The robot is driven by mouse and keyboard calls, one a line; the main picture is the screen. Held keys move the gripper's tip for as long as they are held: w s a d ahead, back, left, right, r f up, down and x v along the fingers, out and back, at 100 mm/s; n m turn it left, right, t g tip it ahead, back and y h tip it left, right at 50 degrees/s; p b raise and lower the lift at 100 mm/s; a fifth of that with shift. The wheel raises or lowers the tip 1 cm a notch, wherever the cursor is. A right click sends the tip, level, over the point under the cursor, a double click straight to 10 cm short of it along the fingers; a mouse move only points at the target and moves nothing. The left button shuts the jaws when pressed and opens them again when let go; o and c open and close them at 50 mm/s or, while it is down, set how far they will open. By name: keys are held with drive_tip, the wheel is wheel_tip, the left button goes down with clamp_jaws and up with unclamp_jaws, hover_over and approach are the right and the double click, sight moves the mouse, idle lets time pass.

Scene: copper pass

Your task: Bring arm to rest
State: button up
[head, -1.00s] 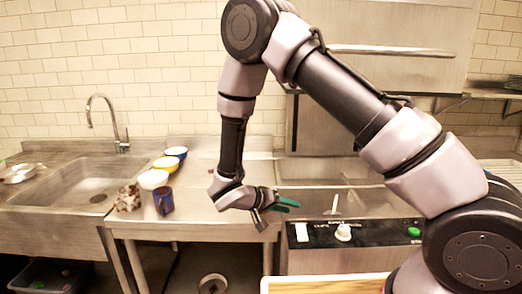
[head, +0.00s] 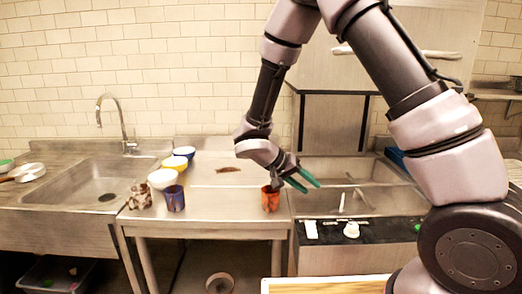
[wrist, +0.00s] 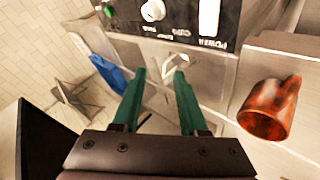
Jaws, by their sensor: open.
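My gripper (head: 306,180) hangs over the edge between the steel counter and the machine at right, with its green fingers apart and nothing between them. In the wrist view the two fingers (wrist: 160,78) point toward the machine's control panel. An orange-red mug (head: 270,199) stands on the counter just below and left of the fingers. It also shows in the wrist view (wrist: 268,115), right of the fingers and clear of them. My arm is bent, reaching down from upper right.
A brown patch (head: 228,169) lies on the counter. A blue object (head: 396,158) sits behind my arm.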

drive_tip(key=s+d+r+t+y, duration=0.1)
drive_tip(key=s+d+r+y, duration=0.2)
drive_tip(key=r, duration=0.6)
drive_tip(key=s+d+r+t+y, duration=0.2)
drive_tip(key=s+d+r+y, duration=0.2)
drive_tip(key=s+r, duration=0.3)
drive_tip(key=s+d+r+m+t+y, duration=0.1)
drive_tip(key=s+d+r+y, duration=0.3)
drive_tip(key=r, duration=0.8)
drive_tip(key=shift+s, duration=0.4)
drive_tip(key=shift+d, duration=0.1)
